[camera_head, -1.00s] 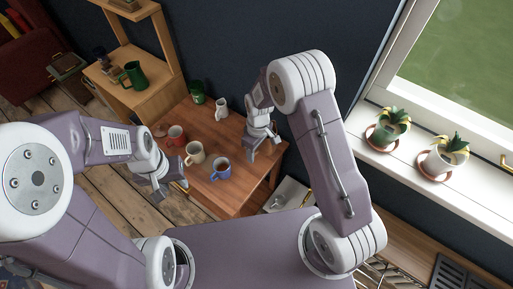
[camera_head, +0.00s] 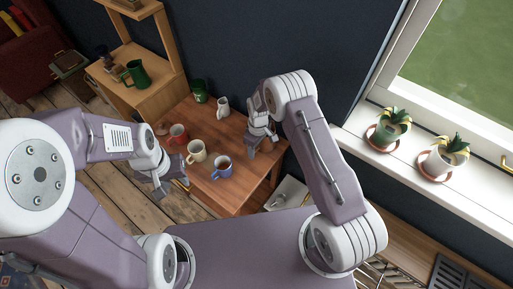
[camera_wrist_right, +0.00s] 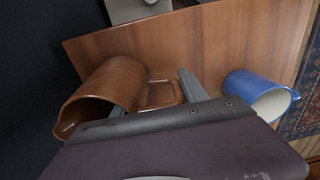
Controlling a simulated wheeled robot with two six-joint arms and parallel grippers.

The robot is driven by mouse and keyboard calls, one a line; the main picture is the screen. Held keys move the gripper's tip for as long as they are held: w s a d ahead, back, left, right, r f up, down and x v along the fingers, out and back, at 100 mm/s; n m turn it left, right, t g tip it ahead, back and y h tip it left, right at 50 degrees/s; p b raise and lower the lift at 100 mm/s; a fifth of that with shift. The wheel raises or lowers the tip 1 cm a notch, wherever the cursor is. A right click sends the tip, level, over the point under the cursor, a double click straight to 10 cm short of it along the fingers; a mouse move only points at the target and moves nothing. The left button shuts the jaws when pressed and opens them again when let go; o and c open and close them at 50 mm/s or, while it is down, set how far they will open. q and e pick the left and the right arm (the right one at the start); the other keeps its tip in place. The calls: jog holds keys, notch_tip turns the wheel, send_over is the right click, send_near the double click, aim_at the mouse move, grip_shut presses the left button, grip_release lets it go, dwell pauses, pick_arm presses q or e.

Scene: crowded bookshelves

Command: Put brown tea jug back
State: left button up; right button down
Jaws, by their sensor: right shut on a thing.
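The brown tea jug (camera_wrist_right: 108,88) shows at the left of the right wrist view, tilted in that picture, with its handle towards my right gripper (camera_wrist_right: 178,88). My right gripper is shut on the jug's handle, close over the wooden table; I cannot tell if the jug touches it. In the head view my right gripper (camera_head: 262,143) is over the table's right end, and the jug is hidden there behind the gripper and wrist. My left gripper (camera_head: 170,184) looks open and empty, left of the table's front edge.
The wooden table (camera_head: 235,192) holds a blue mug (camera_head: 221,169), a cream mug (camera_head: 196,152), a red mug (camera_head: 178,134), a white jug (camera_head: 223,106) and a green cup (camera_head: 199,88). A green jug (camera_head: 136,73) stands on the wooden shelf. Potted plants line the windowsill.

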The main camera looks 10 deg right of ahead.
jog(key=shift+f, duration=0.15)
jog(key=c, duration=0.6)
grip_release()
jog(key=r, duration=1.2)
jog(key=shift+w+d+r, duration=0.1)
jog(key=shift+d+r, duration=0.1)
jog(key=shift+r, duration=0.05)
jog(key=s+d+r+m, duration=0.3)
jog(key=s+d+m, duration=0.1)
jog(key=s, duration=0.5)
jog(key=s+d+r+m+t, duration=0.1)
jog(key=s+d+r+m, duration=0.2)
jog(key=s, duration=0.7)
jog(key=shift+d+r+m, duration=0.4)
jog(key=shift+d+m, duration=0.7)
jog(key=shift+m, duration=0.1)
jog(key=shift+s, duration=0.1)
